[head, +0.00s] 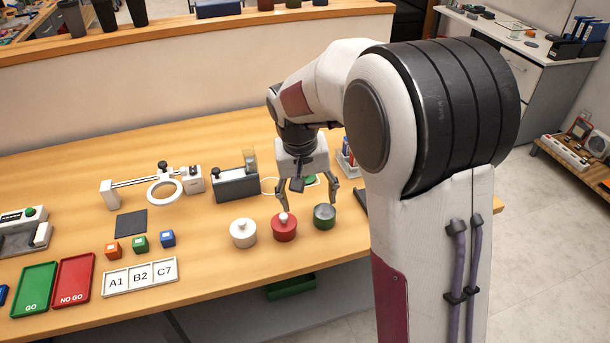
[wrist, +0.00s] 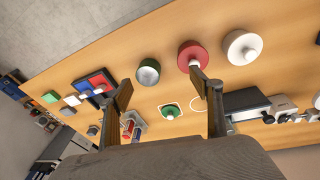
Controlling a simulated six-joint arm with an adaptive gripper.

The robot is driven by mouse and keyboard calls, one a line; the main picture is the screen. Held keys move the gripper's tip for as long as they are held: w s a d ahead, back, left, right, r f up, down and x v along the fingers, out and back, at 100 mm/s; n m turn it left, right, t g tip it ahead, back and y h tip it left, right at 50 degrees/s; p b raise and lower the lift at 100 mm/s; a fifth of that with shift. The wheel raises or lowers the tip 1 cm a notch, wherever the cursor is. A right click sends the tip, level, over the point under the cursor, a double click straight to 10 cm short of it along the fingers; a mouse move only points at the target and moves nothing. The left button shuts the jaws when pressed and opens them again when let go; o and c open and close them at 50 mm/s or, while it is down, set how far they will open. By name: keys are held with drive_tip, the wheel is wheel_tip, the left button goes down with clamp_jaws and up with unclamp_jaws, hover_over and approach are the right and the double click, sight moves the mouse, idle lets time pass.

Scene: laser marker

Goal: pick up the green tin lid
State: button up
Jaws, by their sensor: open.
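In the head view the green lid (head: 310,180) is partly hidden behind my gripper (head: 310,203). My gripper is open and empty, pointing down above the table, its fingers wide apart.
A red tin (head: 284,230) and a white tin (head: 243,235), both lidded, stand left of the green tin. A grey device (head: 236,184) and a ring magnifier (head: 164,191) are further left. A small holder (head: 346,163) is right of my gripper.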

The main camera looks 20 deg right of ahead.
drive_tip(key=w+f+m, duration=0.1)
drive_tip(key=w+f, duration=0.1)
drive_tip(key=w, duration=0.2)
drive_tip(key=w+d+f+m, duration=0.1)
drive_tip(key=w+f, duration=0.1)
drive_tip(key=w, duration=0.2)
drive_tip(key=w+f+m+h, duration=0.1)
drive_tip(key=w+f, duration=0.1)
drive_tip(key=w, duration=0.3)
drive_tip(key=shift+d+f+t, duration=0.3)
drive_tip(key=shift+d, duration=0.05)
drive_tip(key=w+d+r+m+t, duration=0.1)
drive_tip(key=w+r+m, duration=0.2)
drive_tip(key=w, duration=0.2)
drive_tip(key=shift+w+m+h, duration=0.25)
drive_tip(key=shift+m+h, duration=0.05)
drive_tip(key=shift+m, duration=0.1)
drive_tip(key=shift+d, duration=0.1)
drive_tip(key=shift+x, duration=1.2)
drive_tip(key=shift+x, duration=2.6)
drive_tip(key=shift+s+d, duration=0.15)
